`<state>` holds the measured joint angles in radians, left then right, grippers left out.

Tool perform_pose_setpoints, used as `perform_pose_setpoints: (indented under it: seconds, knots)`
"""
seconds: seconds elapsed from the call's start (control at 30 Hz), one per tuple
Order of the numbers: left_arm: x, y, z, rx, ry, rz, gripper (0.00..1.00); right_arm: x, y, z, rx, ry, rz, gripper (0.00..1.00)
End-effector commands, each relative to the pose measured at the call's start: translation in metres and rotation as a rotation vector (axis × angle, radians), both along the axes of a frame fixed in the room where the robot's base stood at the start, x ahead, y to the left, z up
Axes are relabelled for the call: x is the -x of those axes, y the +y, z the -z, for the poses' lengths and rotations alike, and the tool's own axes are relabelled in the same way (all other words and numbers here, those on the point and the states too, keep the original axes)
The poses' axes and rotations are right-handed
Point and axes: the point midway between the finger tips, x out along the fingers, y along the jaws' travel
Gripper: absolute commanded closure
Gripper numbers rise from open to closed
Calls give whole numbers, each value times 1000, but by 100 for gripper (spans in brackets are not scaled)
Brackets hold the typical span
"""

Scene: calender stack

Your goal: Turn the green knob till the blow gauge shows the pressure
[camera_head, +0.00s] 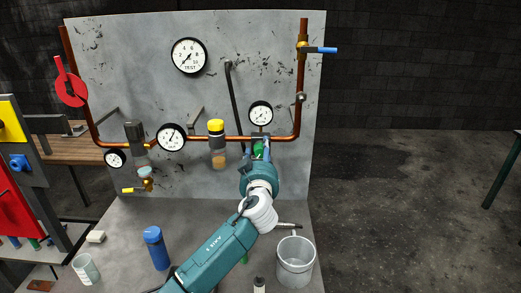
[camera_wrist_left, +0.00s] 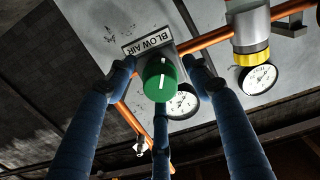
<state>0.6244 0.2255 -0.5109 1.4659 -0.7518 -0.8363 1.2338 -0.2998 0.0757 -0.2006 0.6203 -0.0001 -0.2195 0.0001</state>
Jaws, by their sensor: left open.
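The green knob (camera_head: 258,148) sits on the pipe panel under the small round gauge (camera_head: 260,114). In the left wrist view the knob (camera_wrist_left: 160,80) has a white pointer line, and a BLOW AIR label (camera_wrist_left: 148,41) is beside it. My left gripper (camera_head: 260,158) is in front of the knob, and its arm hides part of the panel. In the wrist view its blue fingers (camera_wrist_left: 163,76) are spread around the knob with gaps at the sides. The gauge (camera_wrist_left: 184,101) is partly covered by the knob and a finger there; its reading is too small to tell.
A yellow-capped filter (camera_head: 217,145) is left of the gripper. A blue bottle (camera_head: 156,247) and a metal bucket (camera_head: 295,261) stand below. Open floor lies right.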

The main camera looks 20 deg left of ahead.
Motion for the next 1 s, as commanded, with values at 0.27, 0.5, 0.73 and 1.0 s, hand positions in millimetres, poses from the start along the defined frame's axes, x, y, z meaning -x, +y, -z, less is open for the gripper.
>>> perform_pose_setpoints:
  seconds: [0.27, 0.5, 0.73, 1.0]
  knots:
    - [-3, 1, 0, 0, 0, 0, 49, 0, -1, -1, 1, 1, -1, 68]
    - [-3, 1, 1, 0, 1, 0, 87, 1, -4, -1, 5, 1, -2, 68]
    - [-3, 1, 2, -3, 3, -1, 94, 1, -6, 0, 7, 2, -1, 68]
    - [-2, 1, 4, -78, 27, 0, 94, 1, -6, 4, 7, 2, -1, 68]
